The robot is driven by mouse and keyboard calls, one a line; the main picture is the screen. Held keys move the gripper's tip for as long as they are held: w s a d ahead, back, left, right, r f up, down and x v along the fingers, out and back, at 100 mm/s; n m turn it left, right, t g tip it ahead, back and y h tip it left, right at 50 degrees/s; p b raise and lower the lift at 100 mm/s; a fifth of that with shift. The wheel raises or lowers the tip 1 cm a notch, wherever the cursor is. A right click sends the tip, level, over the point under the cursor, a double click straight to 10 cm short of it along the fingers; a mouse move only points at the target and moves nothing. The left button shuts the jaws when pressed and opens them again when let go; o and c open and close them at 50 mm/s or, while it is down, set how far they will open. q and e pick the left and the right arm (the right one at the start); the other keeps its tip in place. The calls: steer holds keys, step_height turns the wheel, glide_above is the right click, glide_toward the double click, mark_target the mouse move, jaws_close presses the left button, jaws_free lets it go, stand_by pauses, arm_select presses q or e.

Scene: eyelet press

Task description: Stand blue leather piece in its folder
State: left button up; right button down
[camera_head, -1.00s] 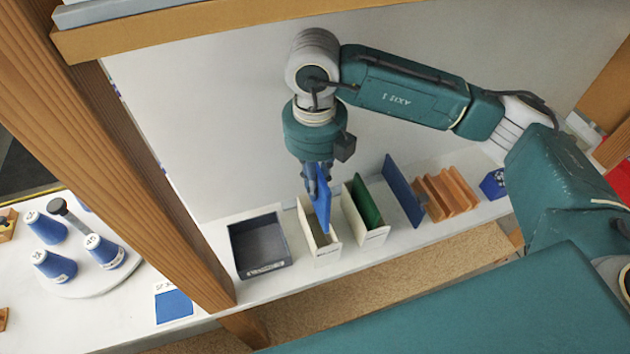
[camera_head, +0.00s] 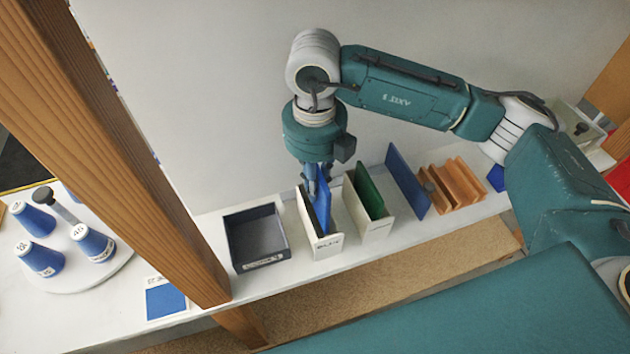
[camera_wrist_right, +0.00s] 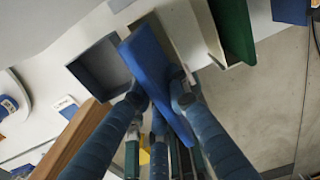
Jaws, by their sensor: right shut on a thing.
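The blue leather piece (camera_head: 322,207) stands upright, its lower part between the walls of the white labelled folder (camera_head: 327,245). The folder's front wall hides its bottom edge, so I cannot tell if it touches the floor. My right gripper (camera_head: 317,188) is shut on the upper part of the piece, just above the folder. In the right wrist view the blue piece (camera_wrist_right: 150,65) sits between the two fingers (camera_wrist_right: 160,97), with the pale folder (camera_wrist_right: 185,32) behind it. My left gripper is not in view.
A dark open tray (camera_head: 257,240) stands left of the folder. To the right are a white folder with a green piece (camera_head: 369,190), a blue panel (camera_head: 408,180) and a wooden rack (camera_head: 455,184). A wooden post (camera_head: 150,170) stands at the left.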

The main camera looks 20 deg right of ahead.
steer(key=shift+f+b, duration=1.25)
steer(key=shift+f, duration=0.3)
steer(key=c, duration=1.6)
jaws_free()
step_height(320, 180, up, 12)
steer(key=shift+r, duration=0.1)
